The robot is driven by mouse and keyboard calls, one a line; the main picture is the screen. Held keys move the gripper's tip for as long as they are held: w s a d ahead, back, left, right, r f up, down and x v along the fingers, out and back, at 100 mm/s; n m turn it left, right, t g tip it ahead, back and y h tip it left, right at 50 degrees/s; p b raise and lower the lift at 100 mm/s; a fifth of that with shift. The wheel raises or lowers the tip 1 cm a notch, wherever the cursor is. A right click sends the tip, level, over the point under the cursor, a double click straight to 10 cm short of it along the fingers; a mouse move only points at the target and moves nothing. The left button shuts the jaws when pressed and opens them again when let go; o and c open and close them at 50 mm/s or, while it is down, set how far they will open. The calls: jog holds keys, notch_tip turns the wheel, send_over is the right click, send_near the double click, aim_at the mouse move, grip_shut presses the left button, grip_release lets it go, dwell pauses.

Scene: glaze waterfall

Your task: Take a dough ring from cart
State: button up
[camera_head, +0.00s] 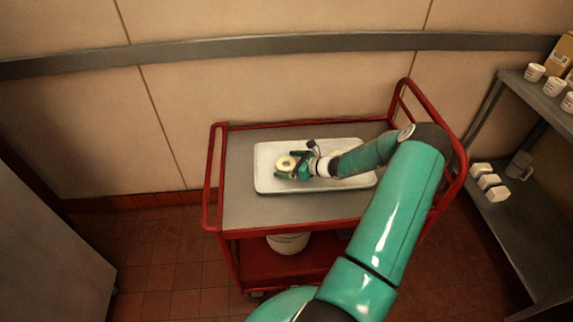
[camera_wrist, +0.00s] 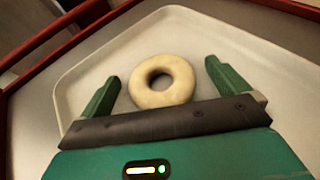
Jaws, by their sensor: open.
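A pale dough ring (camera_head: 286,163) lies on a white tray (camera_head: 265,183) on the red cart (camera_head: 240,212). In the wrist view the dough ring (camera_wrist: 162,80) is between the two green fingers of my gripper (camera_wrist: 163,90), with a gap on both sides. My gripper (camera_head: 292,168) is open and low over the tray. In the head view it partly covers the ring's right side. Another pale piece (camera_head: 335,155) shows on the tray behind my wrist, mostly hidden.
A white bucket (camera_head: 288,243) stands on the cart's lower shelf. A metal shelf (camera_head: 520,225) at right holds cups, white blocks and a mug. A wall with a grey rail (camera_head: 250,45) is behind the cart. A grey panel (camera_head: 45,235) stands at left.

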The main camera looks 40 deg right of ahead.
jog(key=c, duration=0.9)
jog(key=shift+r, duration=0.1)
